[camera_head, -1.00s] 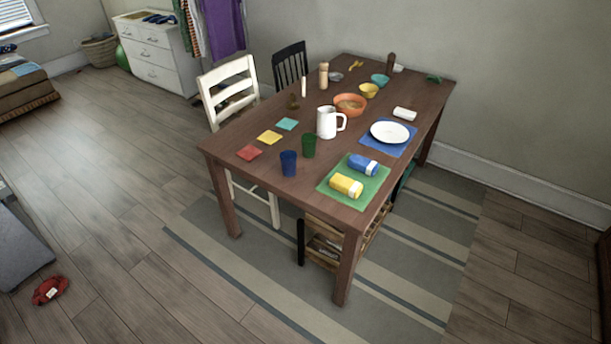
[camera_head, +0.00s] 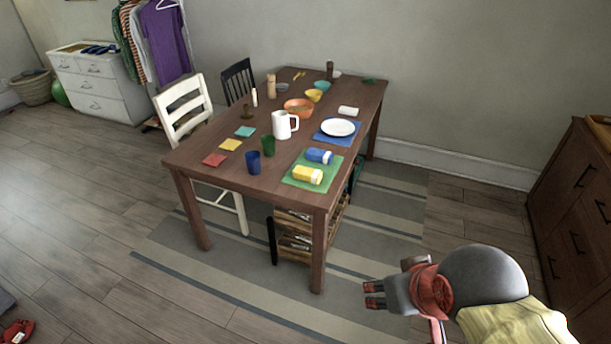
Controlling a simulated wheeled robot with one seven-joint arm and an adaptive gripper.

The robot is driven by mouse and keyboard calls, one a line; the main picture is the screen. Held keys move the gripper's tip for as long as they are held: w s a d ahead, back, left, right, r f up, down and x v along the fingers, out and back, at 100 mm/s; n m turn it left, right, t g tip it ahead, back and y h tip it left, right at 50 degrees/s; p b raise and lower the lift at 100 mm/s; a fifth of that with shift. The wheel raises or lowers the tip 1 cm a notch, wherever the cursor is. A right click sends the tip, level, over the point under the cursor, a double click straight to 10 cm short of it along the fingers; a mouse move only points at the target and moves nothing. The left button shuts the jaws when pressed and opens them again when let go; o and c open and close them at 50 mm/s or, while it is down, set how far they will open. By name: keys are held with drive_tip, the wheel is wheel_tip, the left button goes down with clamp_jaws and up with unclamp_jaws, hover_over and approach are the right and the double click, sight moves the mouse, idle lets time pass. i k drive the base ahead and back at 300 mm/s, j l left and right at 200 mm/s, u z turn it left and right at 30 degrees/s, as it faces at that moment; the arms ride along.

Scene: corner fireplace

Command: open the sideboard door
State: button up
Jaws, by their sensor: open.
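A dark brown wooden sideboard (camera_head: 573,205) with black handles stands at the right edge of the head view. It is cut off by the picture's edge, and the fronts that show look closed. My gripper (camera_head: 374,295) is at the lower middle right, over the floor and striped rug, with its fingers toward the left. It is open and nothing shows between its fingers. It is well apart from the sideboard, to its left in the picture.
A dining table (camera_head: 225,180) with dishes, cups and bottles stands left of centre on a striped rug (camera_head: 240,265). White (camera_head: 183,105) and black (camera_head: 238,80) chairs stand at its far side. Bare floor (camera_head: 470,215) lies between table and sideboard.

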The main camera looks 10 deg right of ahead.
sight(573, 165)
drive_tip(key=l+z, duration=0.1)
drive_tip(key=z, duration=1.7)
drive_tip(key=i+l, duration=0.1)
drive_tip(key=i, duration=0.65)
drive_tip(key=i+l, duration=0.1)
drive_tip(key=i, duration=0.65)
drive_tip(key=i+l, duration=0.1)
drive_tip(key=i, duration=0.7)
drive_tip(key=i+l, duration=0.1)
drive_tip(key=i, duration=0.65)
drive_tip(key=i+l+u, duration=0.1)
drive_tip(key=i, duration=0.65)
